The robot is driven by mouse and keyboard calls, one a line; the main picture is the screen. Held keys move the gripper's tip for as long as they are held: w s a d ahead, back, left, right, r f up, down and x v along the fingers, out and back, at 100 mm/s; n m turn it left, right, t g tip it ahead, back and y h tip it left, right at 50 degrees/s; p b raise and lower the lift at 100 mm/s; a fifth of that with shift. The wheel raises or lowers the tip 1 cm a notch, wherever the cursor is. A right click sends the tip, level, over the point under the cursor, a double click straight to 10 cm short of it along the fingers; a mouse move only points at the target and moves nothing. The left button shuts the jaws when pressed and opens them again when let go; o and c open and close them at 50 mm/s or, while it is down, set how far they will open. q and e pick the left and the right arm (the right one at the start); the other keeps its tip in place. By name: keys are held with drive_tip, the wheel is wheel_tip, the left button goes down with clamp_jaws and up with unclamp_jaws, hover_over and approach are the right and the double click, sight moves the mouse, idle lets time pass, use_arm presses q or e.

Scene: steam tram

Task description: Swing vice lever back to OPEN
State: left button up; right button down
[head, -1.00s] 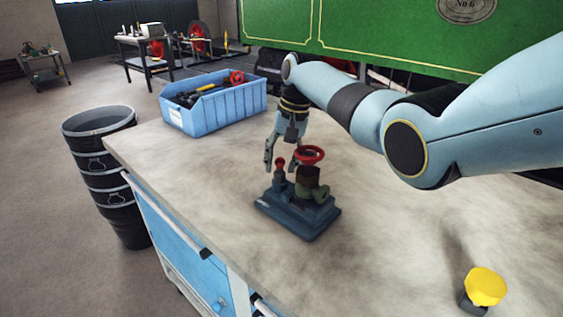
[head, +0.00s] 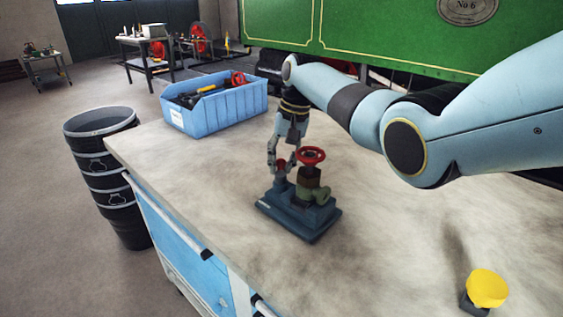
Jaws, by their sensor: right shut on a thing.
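The vice (head: 300,215) is a dark blue block on the workbench, near the middle of the head view. A valve-like part with a red handwheel (head: 311,155) stands upright in it. The vice lever (head: 281,164) has a red knob and stands at the left end of the vice. My right gripper (head: 281,167) comes down from behind and is shut on the lever's red knob, its fingers on either side and partly hiding it. My left gripper is not in view.
A blue bin (head: 215,107) with tools and a red wheel stands behind left on the workbench (head: 400,250). A yellow-topped button (head: 487,288) is at the front right. Black barrels (head: 103,170) stand on the floor left of the bench.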

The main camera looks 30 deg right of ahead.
drive_tip(key=shift+n, duration=0.4)
drive_tip(key=shift+w+a+n, duration=0.15)
drive_tip(key=shift+a+n, duration=0.05)
drive_tip(key=shift+n, duration=0.7)
drive_tip(key=n, duration=0.1)
drive_tip(key=n+g, duration=0.1)
drive_tip(key=shift+w+a+n+b, duration=0.15)
drive_tip(key=shift+a+n+b, duration=0.2)
drive_tip(key=shift+n+b, duration=0.05)
drive_tip(key=n, duration=0.1)
drive_tip(key=a+n+b, duration=0.1)
drive_tip(key=n, duration=0.1)
drive_tip(key=shift+n+g, duration=0.3)
drive_tip(key=n, duration=0.1)
drive_tip(key=a+n, duration=0.1)
drive_tip(key=n, duration=0.1)
drive_tip(key=shift+n+g+b, duration=0.3)
drive_tip(key=n, duration=0.2)
drive_tip(key=shift+s+a+r+n+h, duration=0.1)
drive_tip(key=shift+s+a+n+h, duration=0.15)
drive_tip(key=shift+s+n+h, duration=0.1)
drive_tip(key=shift+s+a+n+g, duration=0.15)
drive_tip(key=shift+n+g, duration=0.05)
drive_tip(key=shift+n, duration=0.65)
drive_tip(key=shift+s+a+n+g, duration=0.15)
drive_tip(key=shift+n+g, duration=0.05)
drive_tip(key=shift+n, duration=0.6)
drive_tip(key=shift+h, duration=0.25)
